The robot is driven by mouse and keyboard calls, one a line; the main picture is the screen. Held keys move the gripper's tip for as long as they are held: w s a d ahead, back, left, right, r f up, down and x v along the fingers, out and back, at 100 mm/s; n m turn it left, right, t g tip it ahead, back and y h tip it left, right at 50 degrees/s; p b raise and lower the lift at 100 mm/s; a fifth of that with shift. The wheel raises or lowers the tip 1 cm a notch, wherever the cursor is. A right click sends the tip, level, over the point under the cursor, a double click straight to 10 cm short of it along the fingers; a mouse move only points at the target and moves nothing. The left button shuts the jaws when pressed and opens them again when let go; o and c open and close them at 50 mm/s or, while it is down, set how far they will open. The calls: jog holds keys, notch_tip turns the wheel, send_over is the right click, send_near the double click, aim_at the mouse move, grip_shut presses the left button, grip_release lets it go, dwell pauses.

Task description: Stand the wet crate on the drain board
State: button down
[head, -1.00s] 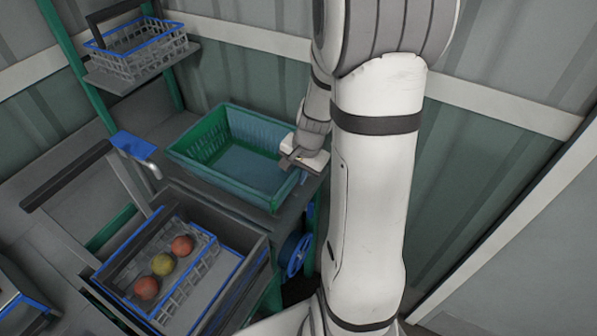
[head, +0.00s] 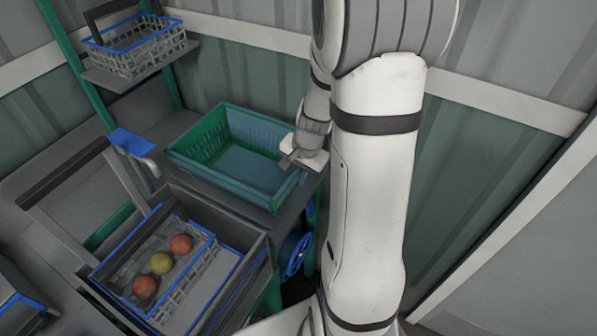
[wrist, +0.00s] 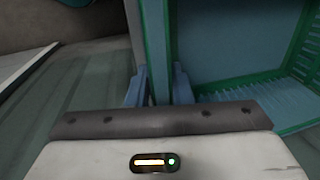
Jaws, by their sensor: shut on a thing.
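A green-blue slatted crate (head: 212,147) stands upright on a grey bench beside the back wall in the head view. It is open at the top and looks empty. My gripper (head: 290,160) is at its right-hand wall. In the wrist view the two blue fingers of my gripper (wrist: 159,88) are on either side of the green-edged crate wall (wrist: 157,45), shut on it. The crate's inside fills the upper right of that view. I cannot make out a separate drain board.
A blue-and-grey tap (head: 135,145) is left of the crate. A grey blue-rimmed basket (head: 135,62) sits on a shelf. In front, a wire basket (head: 185,293) with red and yellow-green tomatoes stands in a grey bin. A blue handwheel (head: 296,254) is under the bench.

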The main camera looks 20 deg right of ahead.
jog(key=c, duration=1.2)
grip_release()
jog(key=shift+f, duration=0.1)
jog(key=c, duration=0.3)
jog(key=shift+c, duration=0.2)
jog(key=shift+w+a+p+v, duration=0.15)
jog(key=shift+w+p+v, duration=0.05)
jog(key=shift+p+v, duration=0.85)
jog(key=shift+w+a+p+v, duration=0.2)
jog(key=shift+p+v, duration=0.55)
jog(key=shift+v, duration=0.55)
jog(key=shift+w+a+p+v, duration=0.1)
jog(key=shift+w+p+v, duration=0.1)
jog(key=shift+p+v, duration=0.85)
jog(key=shift+s+r, duration=0.1)
jog(key=shift+r, duration=0.15)
